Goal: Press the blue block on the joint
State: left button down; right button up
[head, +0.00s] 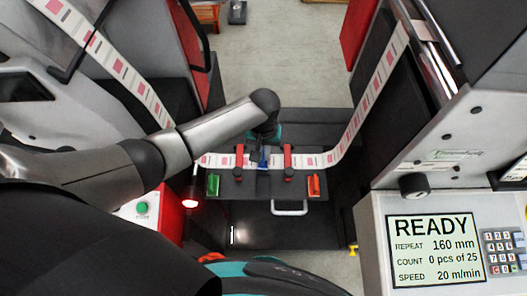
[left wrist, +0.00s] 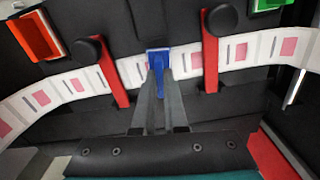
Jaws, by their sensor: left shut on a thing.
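The blue block (head: 263,160) is at the middle of the label strip (head: 222,160), between two red clamp bars, the left one (head: 239,160) and the right one (head: 288,160). In the left wrist view the blue block (left wrist: 158,58) lies over the strip (left wrist: 133,70). My left gripper (left wrist: 159,77) is shut on the blue block; its fingertips also show in the head view (head: 262,150). The joint in the strip is not visible; the block and fingers cover that spot. I cannot tell whether the block touches the strip. My right gripper is not in view.
A green holder (head: 213,185) and an orange holder (head: 314,185) sit on the dark plate's front corners. A metal handle (head: 290,209) is below. The display panel (head: 434,250) at the right reads READY, 0 pcs of 25. Machine walls rise on both sides.

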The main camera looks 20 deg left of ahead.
pick_arm(q)
jog(key=shift+f, duration=0.35)
dwell(0.3)
jog(key=shift+s+f, duration=0.15)
jog(key=shift+s, duration=0.05)
dwell(1.5)
notch_tip(320, 180, up, 4)
jog(key=p, duration=0.5)
jog(key=shift+w+r, duration=0.15)
jog(key=shift+r, duration=0.1)
jog(key=shift+r+p, duration=0.35)
jog(key=shift+p, duration=0.15)
jog(key=shift+r, duration=0.1)
notch_tip(320, 180, up, 3)
jog(key=p, duration=0.4)
